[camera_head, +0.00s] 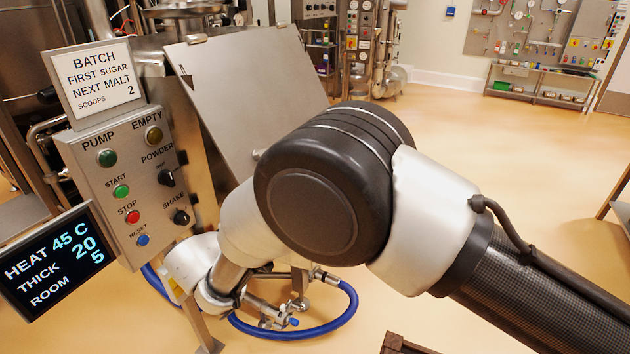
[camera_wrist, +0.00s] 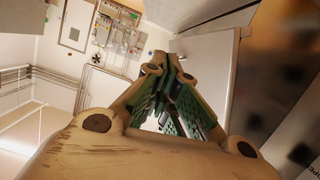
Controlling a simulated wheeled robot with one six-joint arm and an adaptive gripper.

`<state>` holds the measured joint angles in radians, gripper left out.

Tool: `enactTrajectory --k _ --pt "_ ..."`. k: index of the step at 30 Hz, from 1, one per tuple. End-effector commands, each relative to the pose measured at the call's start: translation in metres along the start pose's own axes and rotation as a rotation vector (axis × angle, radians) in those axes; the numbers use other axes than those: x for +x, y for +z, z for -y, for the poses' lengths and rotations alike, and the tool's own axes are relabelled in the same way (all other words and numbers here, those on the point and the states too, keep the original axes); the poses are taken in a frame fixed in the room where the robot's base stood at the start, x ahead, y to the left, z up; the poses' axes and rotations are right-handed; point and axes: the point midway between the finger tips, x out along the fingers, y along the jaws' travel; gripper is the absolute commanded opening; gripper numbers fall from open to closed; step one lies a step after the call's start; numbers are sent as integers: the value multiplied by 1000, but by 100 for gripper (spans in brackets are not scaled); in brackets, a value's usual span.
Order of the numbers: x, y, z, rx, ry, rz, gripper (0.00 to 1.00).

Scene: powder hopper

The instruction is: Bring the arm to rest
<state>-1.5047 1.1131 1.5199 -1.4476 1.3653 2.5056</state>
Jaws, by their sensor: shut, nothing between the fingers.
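My gripper (camera_wrist: 172,72) shows in the wrist view with its tan linkages and green-padded fingers drawn together at the tips. It is shut and nothing shows between the fingers. In the head view my arm crosses from the lower right to the lower middle, with a large black joint in the centre. The gripper cannot be made out there. Part of the arm covers the area in front of the hopper. The hopper's raised steel lid (camera_head: 245,90) leans behind my arm; a pale steel panel (camera_wrist: 205,62) stands beside the fingers in the wrist view.
A control panel (camera_head: 130,185) with buttons and knobs stands left, below a batch sign (camera_head: 95,80). A display (camera_head: 58,262) reads heat 45 C, thick 20, room 5. A blue hose (camera_head: 300,330) loops low in front. Open floor (camera_head: 500,150) lies to the right.

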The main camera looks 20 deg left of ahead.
Motion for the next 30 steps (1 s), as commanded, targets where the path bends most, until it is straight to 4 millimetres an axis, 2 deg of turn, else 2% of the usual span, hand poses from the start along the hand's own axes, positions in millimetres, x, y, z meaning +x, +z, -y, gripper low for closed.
enactTrajectory --k 5,8,11,14,15,17,20,23,24,26,30 --pt "-1 0 0 -14 0 0 0" --pt "-1 1 0 -111 -2 3 0" --pt "2 10 -4 -316 4 43 0" --pt "9 42 -31 -604 39 146 0" --pt "11 56 -47 -728 52 198 0" --pt "10 66 -71 -884 60 283 0" --pt "15 58 -118 -1095 55 456 0" --pt "30 30 -182 -1233 21 678 0" --pt "36 17 -209 -1264 -4 764 0" --pt "42 -3 -249 -1283 -51 886 0" --pt "50 -45 -344 -1231 -194 1116 0"
